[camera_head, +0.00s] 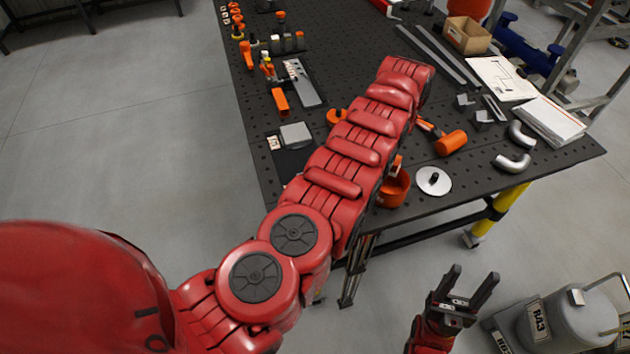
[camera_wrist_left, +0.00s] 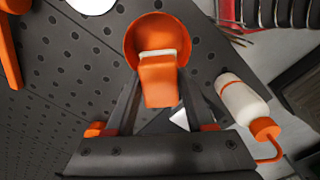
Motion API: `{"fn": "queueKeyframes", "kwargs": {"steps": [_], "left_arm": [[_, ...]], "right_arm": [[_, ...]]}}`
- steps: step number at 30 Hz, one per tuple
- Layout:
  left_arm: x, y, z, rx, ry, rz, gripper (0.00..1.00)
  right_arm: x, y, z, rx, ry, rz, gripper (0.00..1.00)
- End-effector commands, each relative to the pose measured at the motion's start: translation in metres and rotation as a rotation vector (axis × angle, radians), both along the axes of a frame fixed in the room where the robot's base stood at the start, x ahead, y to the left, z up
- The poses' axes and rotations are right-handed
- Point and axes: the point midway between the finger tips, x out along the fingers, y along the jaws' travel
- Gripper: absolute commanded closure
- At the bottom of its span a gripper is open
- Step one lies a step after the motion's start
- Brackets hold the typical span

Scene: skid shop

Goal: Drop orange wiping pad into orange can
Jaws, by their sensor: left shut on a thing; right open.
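The orange can (camera_head: 394,190) stands near the front edge of the black perforated table, partly hidden behind my red left arm. In the left wrist view the round orange can (camera_wrist_left: 134,42) is seen from above. My left gripper (camera_wrist_left: 160,78) is shut on the orange wiping pad (camera_wrist_left: 161,88), which has a white strip at its far end. The pad's far end overlaps the can's opening in this view; its height relative to the rim is unclear. In the head view my left arm hides this gripper. My right gripper (camera_head: 466,287) is open and empty, over the floor beside the table.
A white bottle (camera_wrist_left: 242,98) with an orange cap lies close to the can in the wrist view. A white disc (camera_head: 434,181), an orange cylinder (camera_head: 451,142) and bent pipes (camera_head: 513,162) lie right of the can. A grey tank (camera_head: 570,325) stands by my right gripper.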

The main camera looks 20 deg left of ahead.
Motion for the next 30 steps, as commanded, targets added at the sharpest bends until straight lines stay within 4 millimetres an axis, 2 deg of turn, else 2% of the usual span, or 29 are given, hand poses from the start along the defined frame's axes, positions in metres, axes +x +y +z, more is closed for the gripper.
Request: {"fn": "queueKeyframes", "kwargs": {"steps": [1, 6, 7, 16, 19, 23, 27, 30], "left_arm": [[0.0, 0.0, 0.0, 0.0, 0.0, 0.0, 0.44], [0.0, 0.0, 0.0, 0.0, 0.0, -0.001, 0.14], [0.0, 0.0, 0.0, 0.0, 0.0, -0.001, 0.11], [0.0, -0.001, 0.001, 0.0, -0.001, -0.001, 0.11], [0.001, -0.002, 0.008, -0.001, -0.004, -0.002, 0.11], [0.0, -0.002, 0.028, 0.0, -0.003, -0.002, 0.11], [0.001, 0.0, 0.059, -0.002, -0.008, 0.0, 0.11], [0.002, 0.002, 0.079, -0.003, -0.004, 0.001, 0.11]], "right_arm": [[0.0, 0.0, 0.0, 0.0, 0.0, 0.0, 0.44], [0.0, 0.0, 0.0, 0.0, 0.0, 0.0, 0.44], [0.0, 0.0, 0.0, 0.0, 0.0, 0.0, 0.44], [0.0, 0.0, -0.001, 0.0, 0.0, 0.0, 0.44], [0.0, 0.0, -0.005, 0.0, 0.0, 0.0, 0.44], [0.0, 0.0, -0.016, 0.0, 0.0, 0.0, 0.44], [0.0, 0.0, -0.029, 0.0, 0.0, 0.0, 0.44], [0.0, 0.0, -0.027, 0.0, 0.0, 0.0, 0.44]]}}
